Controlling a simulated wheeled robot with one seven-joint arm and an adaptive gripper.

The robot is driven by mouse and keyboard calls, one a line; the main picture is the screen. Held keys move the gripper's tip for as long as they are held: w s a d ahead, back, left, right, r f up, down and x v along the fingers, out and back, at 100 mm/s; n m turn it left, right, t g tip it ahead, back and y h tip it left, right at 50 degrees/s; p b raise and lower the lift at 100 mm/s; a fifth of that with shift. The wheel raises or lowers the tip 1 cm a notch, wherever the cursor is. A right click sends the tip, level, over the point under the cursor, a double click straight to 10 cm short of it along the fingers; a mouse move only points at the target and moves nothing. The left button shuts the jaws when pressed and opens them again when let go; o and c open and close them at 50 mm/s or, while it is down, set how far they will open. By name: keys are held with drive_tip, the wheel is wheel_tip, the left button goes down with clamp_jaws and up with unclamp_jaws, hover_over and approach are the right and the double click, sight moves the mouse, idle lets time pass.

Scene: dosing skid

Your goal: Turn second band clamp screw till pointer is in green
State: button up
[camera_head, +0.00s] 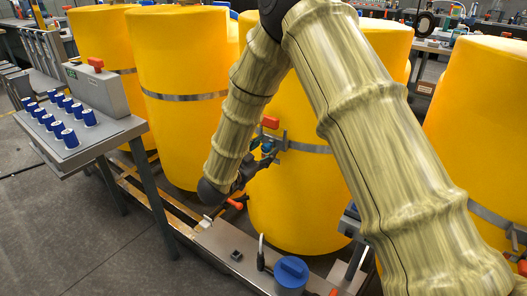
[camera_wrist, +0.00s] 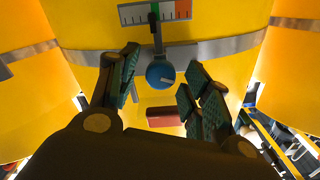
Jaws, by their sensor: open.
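A metal band clamp (camera_head: 305,147) runs round the yellow tank in the middle of the head view. Its round blue screw knob (camera_wrist: 160,74) shows in the wrist view, with a grey pointer (camera_wrist: 157,42) running up to a scale. The scale (camera_wrist: 134,16) has white, green and red parts. The pointer's tip overlaps the narrow green part; its exact place there is hard to tell. My gripper (camera_wrist: 160,88) is open, with one finger on each side of the knob. Gaps show between the fingers and the knob. In the head view my gripper (camera_head: 256,163) is partly hidden against the tank.
A red block (camera_wrist: 164,117) lies below the knob in the wrist view. Other yellow tanks (camera_head: 180,60) stand on both sides. A bench with a blue-lidded container (camera_head: 291,272) stands low in front.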

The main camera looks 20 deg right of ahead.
drive_tip(key=c, duration=1)
drive_tip(key=shift+f+m+b, duration=0.1)
drive_tip(key=shift+m+b, duration=0.2)
drive_tip(key=shift+m, duration=2)
drive_tip(key=o, duration=1)
drive_tip(key=shift+s, duration=0.1)
drive_tip(key=v, duration=1.2)
